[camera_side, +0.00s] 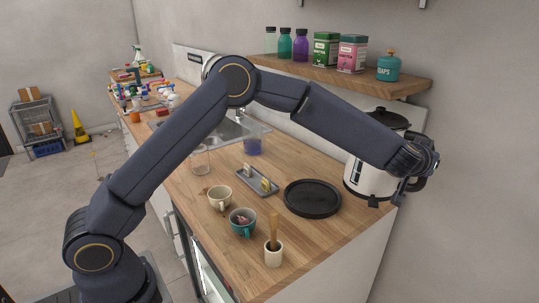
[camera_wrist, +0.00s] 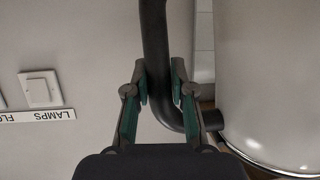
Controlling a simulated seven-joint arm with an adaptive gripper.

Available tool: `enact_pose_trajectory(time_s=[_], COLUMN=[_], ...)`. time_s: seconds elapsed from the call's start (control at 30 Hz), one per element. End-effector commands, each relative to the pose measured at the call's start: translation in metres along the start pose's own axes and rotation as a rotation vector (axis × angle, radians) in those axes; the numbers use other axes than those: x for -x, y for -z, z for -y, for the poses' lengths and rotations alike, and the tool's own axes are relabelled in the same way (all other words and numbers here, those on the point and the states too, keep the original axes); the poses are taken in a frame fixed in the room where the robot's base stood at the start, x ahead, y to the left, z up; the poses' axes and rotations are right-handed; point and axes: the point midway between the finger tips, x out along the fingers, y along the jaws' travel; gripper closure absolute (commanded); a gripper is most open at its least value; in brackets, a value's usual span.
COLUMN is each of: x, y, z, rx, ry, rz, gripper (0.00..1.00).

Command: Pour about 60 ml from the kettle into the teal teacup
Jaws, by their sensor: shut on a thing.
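The kettle (camera_side: 362,178) has a pale body with a black lid and a black handle. It looks upright at the back right end of the counter; whether its base touches the counter I cannot tell. My gripper (camera_side: 412,190) is at the handle side of the kettle. In the wrist view my gripper (camera_wrist: 160,85) is shut on the black handle (camera_wrist: 155,38), with a finger on each side, and the kettle body (camera_wrist: 272,75) is to the right. The teal teacup (camera_side: 242,230) stands upright near the front edge, with a small pinkish-brown thing inside it.
A cream cup (camera_side: 220,204) stands just behind the teal one, and a white pot (camera_side: 273,258) with a wooden tool stands to its right. A black round tray (camera_side: 312,211) lies between teacup and kettle. A grey tray (camera_side: 250,187) is behind. A shelf (camera_side: 300,74) overhangs the back.

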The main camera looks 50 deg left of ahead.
Motion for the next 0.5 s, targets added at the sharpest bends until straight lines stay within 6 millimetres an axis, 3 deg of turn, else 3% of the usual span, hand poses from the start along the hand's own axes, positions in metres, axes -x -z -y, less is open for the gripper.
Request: enact_pose_trajectory(time_s=[0.27,0.5], x=[-0.035,-0.049], y=[0.025,0.022], z=[0.079,0.161], rx=[0.129,0.267], ry=[0.331,0.674], rz=[-0.005,0.002], gripper=[1.0,1.0])
